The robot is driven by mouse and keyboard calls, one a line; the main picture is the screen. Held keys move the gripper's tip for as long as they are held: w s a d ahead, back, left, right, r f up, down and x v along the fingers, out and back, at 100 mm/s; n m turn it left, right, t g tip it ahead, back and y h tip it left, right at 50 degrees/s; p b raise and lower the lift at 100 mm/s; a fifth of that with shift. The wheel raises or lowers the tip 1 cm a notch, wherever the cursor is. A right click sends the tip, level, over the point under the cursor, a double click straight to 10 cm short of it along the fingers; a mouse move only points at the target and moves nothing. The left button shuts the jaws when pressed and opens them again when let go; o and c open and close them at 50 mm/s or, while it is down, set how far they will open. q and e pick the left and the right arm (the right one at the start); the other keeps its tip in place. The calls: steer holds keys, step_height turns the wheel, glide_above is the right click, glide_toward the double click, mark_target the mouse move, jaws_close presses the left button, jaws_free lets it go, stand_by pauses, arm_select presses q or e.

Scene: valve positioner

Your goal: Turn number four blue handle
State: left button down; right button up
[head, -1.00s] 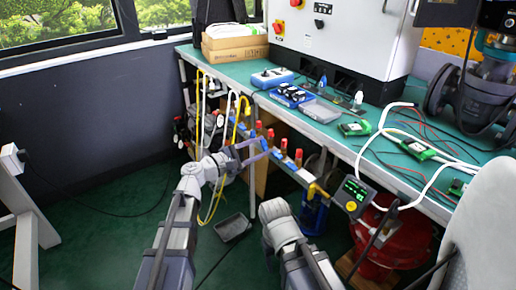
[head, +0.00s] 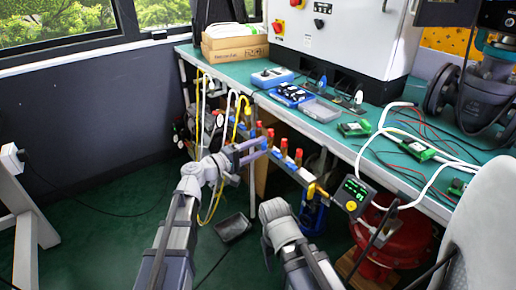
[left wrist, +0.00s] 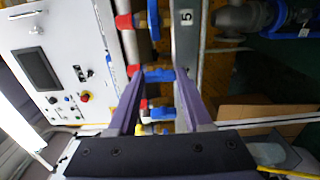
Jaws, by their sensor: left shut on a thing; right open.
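My left gripper (head: 258,149) is at the valve manifold (head: 298,172) under the bench edge. In the left wrist view its purple fingers (left wrist: 160,82) are closed on a blue handle (left wrist: 160,75), one on each side. Other handles with red and blue parts stand in line on the manifold, such as a red-capped one (head: 284,146). A label "5" (left wrist: 186,17) is on the rail beside a neighbouring handle; I see no label four. My right gripper (head: 268,240) is lower, away from the manifold; its fingers are barely visible, and it is open and empty.
A green-topped bench (head: 345,140) with boards and cables runs along the right. A display box (head: 355,194) is at the manifold's near end. Yellow and white hoses (head: 225,120) hang at its far end. A grey tray (head: 234,227) lies on the floor. The floor at left is mostly free.

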stand_by(0.5)
arm_select(q)
steer(key=shift+c, duration=1.6)
jaws_free()
steer(key=v, duration=0.8)
steer(key=shift+d, duration=0.1)
arm_select(e)
steer(key=shift+c, duration=0.3)
jaws_close()
stand_by(0.8)
